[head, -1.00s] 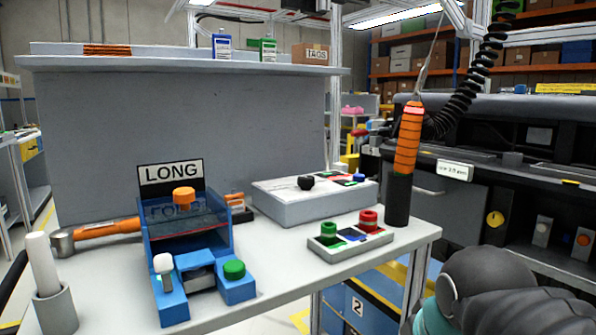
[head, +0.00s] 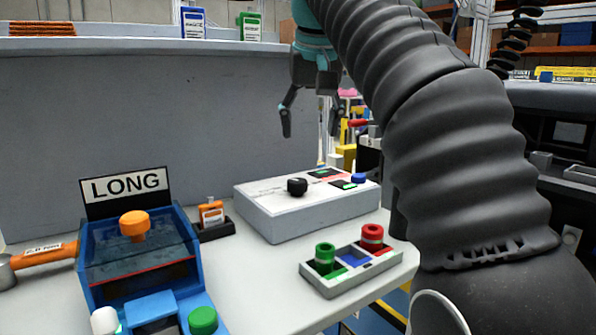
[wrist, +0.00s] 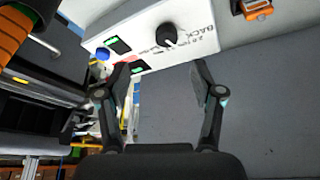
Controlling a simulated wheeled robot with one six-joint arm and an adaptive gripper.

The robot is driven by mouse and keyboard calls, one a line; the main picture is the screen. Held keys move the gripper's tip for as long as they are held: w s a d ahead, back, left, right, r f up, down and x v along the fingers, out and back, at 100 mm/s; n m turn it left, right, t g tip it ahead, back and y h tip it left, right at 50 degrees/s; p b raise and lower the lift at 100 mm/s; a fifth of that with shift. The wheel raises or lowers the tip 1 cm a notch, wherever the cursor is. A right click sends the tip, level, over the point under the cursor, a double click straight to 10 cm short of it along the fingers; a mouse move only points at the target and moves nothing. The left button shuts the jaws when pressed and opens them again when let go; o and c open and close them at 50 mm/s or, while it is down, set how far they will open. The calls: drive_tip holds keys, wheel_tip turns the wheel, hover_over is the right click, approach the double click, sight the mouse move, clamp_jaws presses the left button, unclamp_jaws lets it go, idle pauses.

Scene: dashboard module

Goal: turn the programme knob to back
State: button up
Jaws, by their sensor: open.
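The programme knob (head: 297,187) is black and round and sits on top of a white-grey control box (head: 265,215) on the bench. In the wrist view the knob (wrist: 167,35) shows near the top middle, with a pale mark on it. The printed word BACK is to its right on the box (wrist: 112,22). Which label the knob points at is not clear. My gripper (head: 309,122) hangs above and behind the box in the head view, open and empty, apart from the knob. In the wrist view its two fingers (wrist: 160,78) are spread below the knob.
A blue station marked LONG (head: 141,219) with an orange knob stands at left. A grey tray (head: 345,280) with green and red rings is in front of the box. The box also carries a blue button (head: 358,178). A grey wall panel (head: 150,110) stands behind.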

sight(297, 181)
drive_tip(key=b+x, duration=0.1)
drive_tip(key=x, duration=0.3)
drive_tip(key=w+a+b+x, duration=0.1)
drive_tip(key=b+x, duration=0.1)
drive_tip(key=x, duration=0.3)
drive_tip(key=b+x, duration=0.1)
drive_tip(key=x, duration=0.3)
drive_tip(key=shift+w+a+r, duration=0.1)
drive_tip(key=shift+w+a, duration=0.15)
drive_tip(key=shift+c, duration=0.3)
drive_tip(key=c, duration=1.1)
